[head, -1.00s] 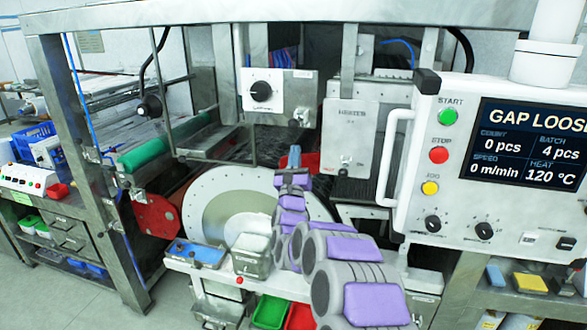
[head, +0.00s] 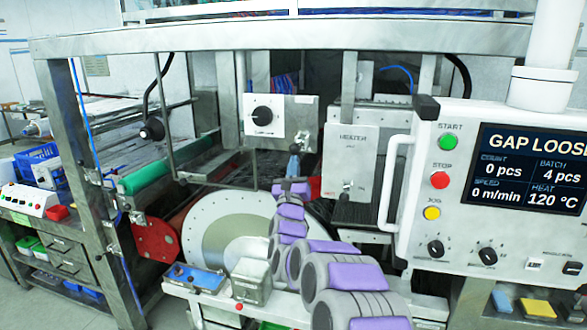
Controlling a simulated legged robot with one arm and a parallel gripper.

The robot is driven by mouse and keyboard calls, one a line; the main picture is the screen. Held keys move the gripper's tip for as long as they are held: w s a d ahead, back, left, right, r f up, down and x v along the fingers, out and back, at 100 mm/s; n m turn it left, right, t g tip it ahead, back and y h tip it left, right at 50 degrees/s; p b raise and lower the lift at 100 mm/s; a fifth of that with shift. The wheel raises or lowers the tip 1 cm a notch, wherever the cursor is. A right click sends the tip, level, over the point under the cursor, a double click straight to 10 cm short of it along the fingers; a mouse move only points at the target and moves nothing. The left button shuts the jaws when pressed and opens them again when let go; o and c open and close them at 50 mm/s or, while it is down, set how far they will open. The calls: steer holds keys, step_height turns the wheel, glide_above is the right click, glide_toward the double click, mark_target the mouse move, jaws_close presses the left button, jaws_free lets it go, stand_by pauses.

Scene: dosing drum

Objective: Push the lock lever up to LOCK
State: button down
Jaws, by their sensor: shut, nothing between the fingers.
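My gripper (head: 294,164) is at the end of my grey and purple arm, in the middle of the head view. Its narrow blue-grey tip points up and looks shut and empty. The tip is at the lower edge of the metal box (head: 308,132), which has a white plate with a black dial (head: 263,115). I cannot make out the lock lever or a LOCK mark; the gripper may cover it. I cannot tell whether the tip touches anything. The screen (head: 530,168) reads "GAP LOOS" and is cut off at the picture's edge.
A heater box (head: 352,160) stands close to the right of my gripper. A white handle (head: 392,185) and the control panel (head: 455,235) are further right. A large white drum (head: 197,225) is behind and left of my arm. A steel beam (head: 300,38) crosses above.

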steer(key=shift+s+r, duration=0.1)
steer(key=shift+r, duration=0.3)
steer(key=shift+a+r, duration=0.1)
steer(key=shift+s+a+r+m+g, duration=0.1)
steer(key=shift+s+r+m+g, duration=0.1)
steer(key=shift+r+g, duration=0.35)
steer(key=shift+s+r+m+g, duration=0.1)
steer(key=shift+r+m+g, duration=0.1)
steer(key=shift+r+g, duration=0.35)
steer(key=shift+r+g+p, duration=0.7)
steer(key=shift+r+p, duration=0.2)
step_height(320, 180, up, 6)
steer(key=g+y+p, duration=0.1)
steer(key=g+p, duration=0.4)
steer(key=p, duration=1)
glide_above(294, 150)
steer(key=shift+w+d+m, duration=0.25)
steer(key=shift+w+m, duration=0.1)
steer(key=shift+m, duration=0.05)
steer(key=shift+w+d+r+p, duration=0.3)
steer(key=shift+w+r+p, duration=0.05)
steer(key=shift+w+r, duration=0.25)
steer(key=shift+w+d+r+p, duration=0.25)
steer(key=shift+w+r+p, duration=0.1)
steer(key=shift+w+r, duration=0.2)
